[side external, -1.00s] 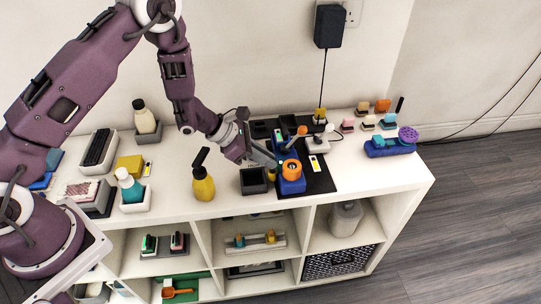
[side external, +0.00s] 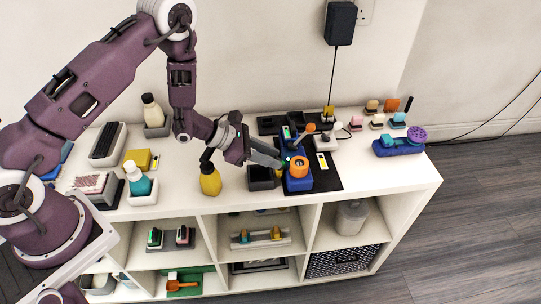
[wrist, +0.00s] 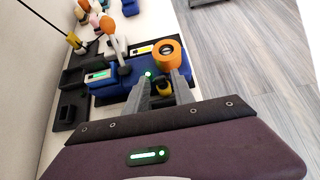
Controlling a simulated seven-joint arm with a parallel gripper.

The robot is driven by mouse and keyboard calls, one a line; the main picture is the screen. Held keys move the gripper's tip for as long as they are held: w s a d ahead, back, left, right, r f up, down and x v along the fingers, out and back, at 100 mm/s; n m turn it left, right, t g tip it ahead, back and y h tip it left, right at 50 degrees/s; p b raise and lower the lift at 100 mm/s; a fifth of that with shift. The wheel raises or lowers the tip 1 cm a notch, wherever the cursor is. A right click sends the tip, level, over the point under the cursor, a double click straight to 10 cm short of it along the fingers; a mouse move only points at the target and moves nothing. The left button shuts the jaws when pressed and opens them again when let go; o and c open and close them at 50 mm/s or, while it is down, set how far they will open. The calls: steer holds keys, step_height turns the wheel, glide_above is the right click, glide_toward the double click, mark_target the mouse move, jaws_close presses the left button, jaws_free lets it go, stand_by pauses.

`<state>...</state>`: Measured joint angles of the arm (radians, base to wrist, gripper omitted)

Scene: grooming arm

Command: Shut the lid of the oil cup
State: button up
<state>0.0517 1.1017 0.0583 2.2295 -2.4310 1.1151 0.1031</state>
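An orange ring-shaped piece with a dark centre (side external: 299,167) stands on a blue base (side external: 300,184) on the shelf top. The ring also shows in the wrist view (wrist: 170,52). I cannot tell for sure which part is the oil cup's lid. My gripper (side external: 284,163) is just left of the ring, with its fingers low over the blue base. In the wrist view my gripper (wrist: 161,78) has its two fingers apart. A small black and yellow piece (wrist: 164,88) shows between them; contact with it is not clear.
A blue holder (wrist: 100,78) with a green-lit panel and an orange-tipped stick (side external: 311,128) stand close behind. The shelf's right front corner is bare.

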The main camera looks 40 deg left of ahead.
steer(key=v, duration=0.7)
stand_by(0.3)
